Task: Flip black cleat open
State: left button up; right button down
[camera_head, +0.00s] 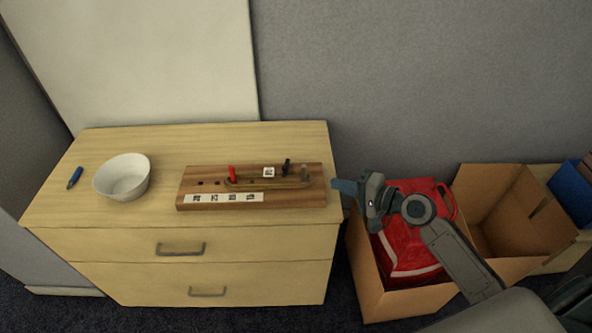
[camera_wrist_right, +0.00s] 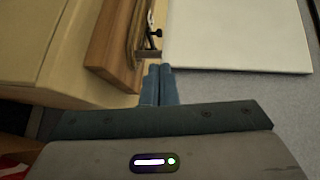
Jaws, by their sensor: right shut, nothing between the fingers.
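A wooden board (camera_head: 310,198) lies on top of the wooden dresser, with a metal bar, a red upright piece (camera_head: 232,173) and a black cleat (camera_head: 287,166) on it. The black cleat stands up near the board's back right. In the right wrist view the black cleat (camera_wrist_right: 155,33) shows beyond my fingertips, at the board's end. My right gripper (camera_head: 338,186) is shut and empty, just off the board's right end and apart from it; its blue fingers also show together in the right wrist view (camera_wrist_right: 160,72). My left gripper is in neither view.
A white bowl (camera_head: 122,178) and a blue marker (camera_head: 75,178) are on the dresser top (camera_head: 90,215) at the left. Cardboard boxes (camera_head: 505,215), one holding a red bag (camera_head: 405,245), stand on the right below my right arm. A white panel (camera_head: 140,60) leans behind the dresser.

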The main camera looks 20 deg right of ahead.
jog(key=shift+a, duration=0.1)
jog(key=p, duration=0.4)
send_near(287, 169)
jog(key=x, duration=0.6)
jog(key=shift+r, duration=0.2)
jog(key=shift+w+a+f, duration=0.25)
jog(key=shift+w, duration=0.1)
